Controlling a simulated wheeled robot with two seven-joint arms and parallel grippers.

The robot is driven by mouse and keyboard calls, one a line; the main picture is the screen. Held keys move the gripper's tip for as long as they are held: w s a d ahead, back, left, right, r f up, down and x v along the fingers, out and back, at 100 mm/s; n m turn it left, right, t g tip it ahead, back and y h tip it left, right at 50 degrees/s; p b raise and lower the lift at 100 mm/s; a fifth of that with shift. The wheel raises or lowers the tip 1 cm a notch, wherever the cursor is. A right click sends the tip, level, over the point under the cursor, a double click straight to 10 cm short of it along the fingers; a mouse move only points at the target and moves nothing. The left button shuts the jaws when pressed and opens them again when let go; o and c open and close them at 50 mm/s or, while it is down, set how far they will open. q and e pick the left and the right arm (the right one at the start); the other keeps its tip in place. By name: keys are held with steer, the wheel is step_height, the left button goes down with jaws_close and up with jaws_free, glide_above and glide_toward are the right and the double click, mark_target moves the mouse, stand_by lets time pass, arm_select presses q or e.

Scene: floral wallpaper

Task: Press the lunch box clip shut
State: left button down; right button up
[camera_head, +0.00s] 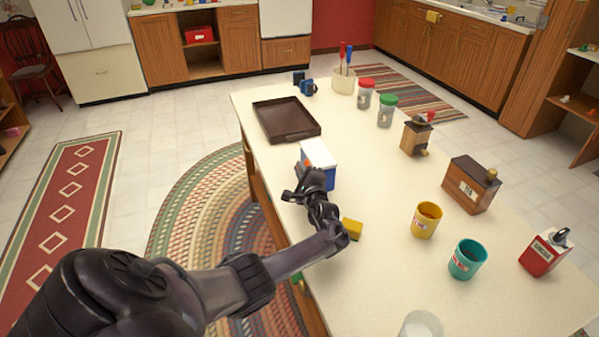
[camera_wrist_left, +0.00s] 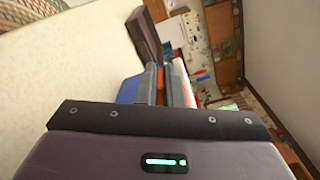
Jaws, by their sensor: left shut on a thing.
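The lunch box (camera_head: 320,158) has a white lid and a blue body, and stands near the left edge of the white table. Its clip (camera_head: 308,164) is a small orange patch at the near left side, partly hidden by my gripper. My left gripper (camera_head: 308,176) is at that side of the box, shut with a narrow gap between its fingers. The clip's exact angle is hidden. My right gripper is not in view.
A dark brown tray (camera_head: 287,134) lies just behind the box. A yellow sponge (camera_head: 352,229) is near my forearm. A yellow mug (camera_head: 426,220), a teal mug (camera_head: 467,259) and a wooden tea box (camera_head: 470,187) stand to the right. The table's middle is fairly clear.

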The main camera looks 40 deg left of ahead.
arm_select(q)
steer(key=n, duration=0.1)
steer(key=f+n+b, duration=0.1)
steer(key=n, duration=0.1)
steer(key=shift+w+d+b, duration=0.2)
steer(key=shift+w+b, duration=0.1)
steer(key=shift+w+f+n+b, duration=0.15)
steer(key=shift+n+b, duration=0.3)
steer(key=shift+n, duration=0.45)
steer(key=shift+d, duration=0.1)
steer(key=c, duration=1.6)
jaws_free()
steer(key=shift+o, duration=0.2)
steer(key=p+v, duration=0.1)
steer(key=v, duration=0.6)
steer(key=shift+d, duration=0.35)
